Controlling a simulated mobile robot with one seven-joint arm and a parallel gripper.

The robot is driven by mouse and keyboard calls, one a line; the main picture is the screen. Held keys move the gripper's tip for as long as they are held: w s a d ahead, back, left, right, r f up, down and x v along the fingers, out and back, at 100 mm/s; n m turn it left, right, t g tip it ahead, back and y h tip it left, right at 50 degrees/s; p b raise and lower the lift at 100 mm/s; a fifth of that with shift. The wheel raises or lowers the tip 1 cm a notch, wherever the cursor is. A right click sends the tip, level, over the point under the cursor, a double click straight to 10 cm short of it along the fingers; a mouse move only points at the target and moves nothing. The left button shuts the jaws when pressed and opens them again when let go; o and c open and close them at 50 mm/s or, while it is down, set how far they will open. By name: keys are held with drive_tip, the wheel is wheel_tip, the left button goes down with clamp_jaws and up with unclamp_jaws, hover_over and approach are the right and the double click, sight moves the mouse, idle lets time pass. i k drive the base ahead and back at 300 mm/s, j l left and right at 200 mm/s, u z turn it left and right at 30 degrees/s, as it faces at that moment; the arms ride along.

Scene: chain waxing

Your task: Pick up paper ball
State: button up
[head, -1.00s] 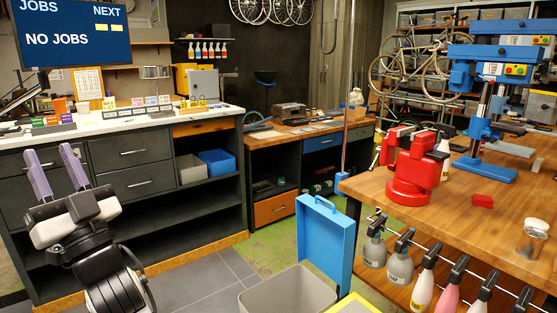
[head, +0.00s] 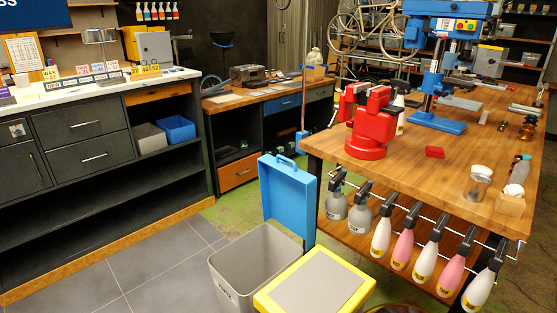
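I cannot make out a paper ball with certainty in the head view. A small whitish, rounded top shows on a clear jar (head: 478,188) on the wooden workbench (head: 420,158), but I cannot tell whether it is a lid or paper. My gripper is not in view.
A red vise (head: 368,130) sits on top. Grey floor tiles (head: 150,268) at left are clear.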

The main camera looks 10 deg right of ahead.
sight(516, 190)
drive_tip(key=z, duration=1.55)
drive_tip(key=i+l+u, duration=0.1)
drive_tip(key=u, duration=0.3)
drive_tip(key=l+u, duration=0.15)
drive_tip(key=u, duration=0.25)
drive_tip(key=i+l+u, duration=0.1)
drive_tip(key=u, duration=0.3)
drive_tip(key=l+u, duration=0.3)
drive_tip(key=l, duration=0.2)
drive_tip(key=l+u, duration=0.25)
drive_tip(key=l, duration=0.25)
drive_tip(key=l+u, duration=0.1)
drive_tip(key=l, duration=0.6)
drive_tip(key=k+l+u, duration=0.1)
drive_tip(key=l, duration=0.6)
drive_tip(key=k+l+u, duration=0.15)
drive_tip(key=l, duration=0.5)
